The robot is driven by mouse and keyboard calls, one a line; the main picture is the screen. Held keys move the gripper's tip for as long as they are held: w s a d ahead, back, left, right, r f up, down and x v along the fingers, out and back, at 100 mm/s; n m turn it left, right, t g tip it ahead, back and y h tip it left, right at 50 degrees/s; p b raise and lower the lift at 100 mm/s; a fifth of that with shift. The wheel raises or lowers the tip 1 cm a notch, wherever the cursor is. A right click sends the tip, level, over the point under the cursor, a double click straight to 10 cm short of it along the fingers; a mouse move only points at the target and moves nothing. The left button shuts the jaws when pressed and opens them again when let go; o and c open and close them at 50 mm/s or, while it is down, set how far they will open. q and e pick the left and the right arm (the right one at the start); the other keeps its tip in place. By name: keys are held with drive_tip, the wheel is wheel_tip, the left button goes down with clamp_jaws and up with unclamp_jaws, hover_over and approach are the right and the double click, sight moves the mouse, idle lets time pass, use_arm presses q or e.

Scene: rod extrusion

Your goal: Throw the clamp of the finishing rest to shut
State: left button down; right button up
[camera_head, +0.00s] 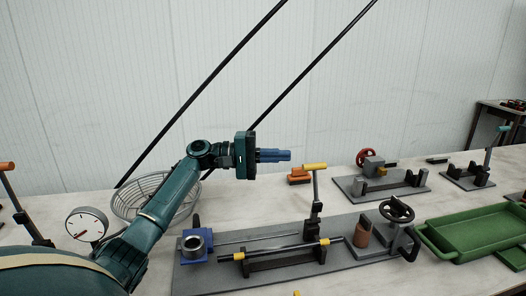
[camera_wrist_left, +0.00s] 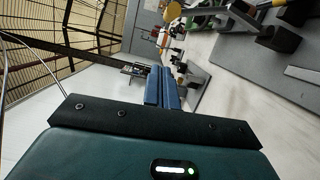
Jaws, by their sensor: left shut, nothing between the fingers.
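My left gripper (camera_head: 275,155) is shut and empty, held in the air above the bench and pointing right. Its blue fingers (camera_wrist_left: 162,88) lie together in the left wrist view. Three upright clamp levers show in the head view: one with a yellow handle (camera_head: 314,167) on the middle plate, one with an orange handle (camera_head: 7,166) at the left edge, one with a teal handle (camera_head: 503,129) at the far right. I cannot tell which belongs to the finishing rest. The gripper is apart from all of them, left of and above the yellow handle.
The grey middle plate (camera_head: 190,276) carries a dark rod in a cradle, a blue fixture (camera_head: 196,244) and a black handwheel (camera_head: 397,210). A wire basket (camera_head: 155,197) and dial gauge (camera_head: 87,223) stand left. A green tray (camera_head: 480,230) and another fixture with a red wheel (camera_head: 366,157) are right.

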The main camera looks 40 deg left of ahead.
use_arm(q)
drive_tip(key=d+p, duration=0.2)
drive_tip(key=d, duration=0.4)
drive_tip(key=shift+s+r, duration=0.15)
drive_tip(key=shift+s, duration=0.15)
use_arm(e)
drive_tip(key=shift+s+d+r+h, duration=0.2)
drive_tip(key=shift+d+r+h, duration=0.1)
drive_tip(key=shift+d, duration=0.25)
drive_tip(key=shift+f, duration=0.15)
